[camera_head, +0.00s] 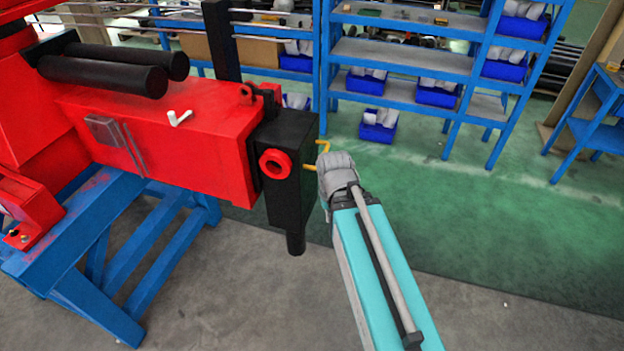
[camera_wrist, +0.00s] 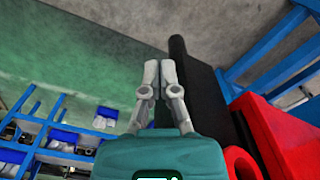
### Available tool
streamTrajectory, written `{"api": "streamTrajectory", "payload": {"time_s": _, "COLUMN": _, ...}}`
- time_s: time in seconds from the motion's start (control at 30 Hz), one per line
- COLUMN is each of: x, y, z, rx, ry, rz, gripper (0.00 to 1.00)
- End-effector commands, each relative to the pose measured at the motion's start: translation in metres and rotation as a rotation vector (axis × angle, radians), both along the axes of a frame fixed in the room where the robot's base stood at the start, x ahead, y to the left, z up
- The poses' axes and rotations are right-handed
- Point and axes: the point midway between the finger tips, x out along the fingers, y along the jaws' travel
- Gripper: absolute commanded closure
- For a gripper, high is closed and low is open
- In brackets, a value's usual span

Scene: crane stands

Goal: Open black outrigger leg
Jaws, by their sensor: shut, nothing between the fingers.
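The black outrigger leg (camera_head: 291,190) is an upright block at the end of the red beam (camera_head: 185,135). Its round lower end points down. A red ring (camera_head: 276,163) sits on its face, and a yellow bent handle (camera_head: 325,147) sticks out on its right side. My gripper (camera_wrist: 159,66) is shut and empty, its two grey fingers together. In the wrist view the black leg (camera_wrist: 200,85) runs just right of the fingers; contact cannot be told. In the head view my grey wrist is right of the leg by the handle and hides the fingers.
A blue stand (camera_head: 150,235) holds the red beam at the left. Blue shelves (camera_head: 400,55) with blue bins (camera_head: 378,125) stand behind. The green floor (camera_head: 480,220) at the right is clear. A blue table (camera_head: 590,125) is at the far right.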

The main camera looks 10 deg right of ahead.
Motion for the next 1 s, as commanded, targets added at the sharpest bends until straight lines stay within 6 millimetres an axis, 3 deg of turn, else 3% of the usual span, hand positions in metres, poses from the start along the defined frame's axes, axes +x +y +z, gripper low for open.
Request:
{"api": "streamTrajectory", "payload": {"time_s": 0.03, "x": 0.000, "y": 0.000, "z": 0.000, "rx": 0.000, "ry": 0.000, "rz": 0.000, "gripper": 0.94}}
{"api": "streamTrajectory", "payload": {"time_s": 0.3, "x": 0.009, "y": 0.000, "z": -0.007, "rx": 0.061, "ry": -0.002, "rz": -0.024, "gripper": 0.44}}
{"api": "streamTrajectory", "payload": {"time_s": 0.67, "x": 0.061, "y": -0.010, "z": -0.022, "rx": 0.416, "ry": -0.040, "rz": -0.157, "gripper": 0.43}}
{"api": "streamTrajectory", "payload": {"time_s": 1.0, "x": 0.120, "y": -0.050, "z": -0.009, "rx": 0.828, "ry": -0.142, "rz": -0.300, "gripper": 0.43}}
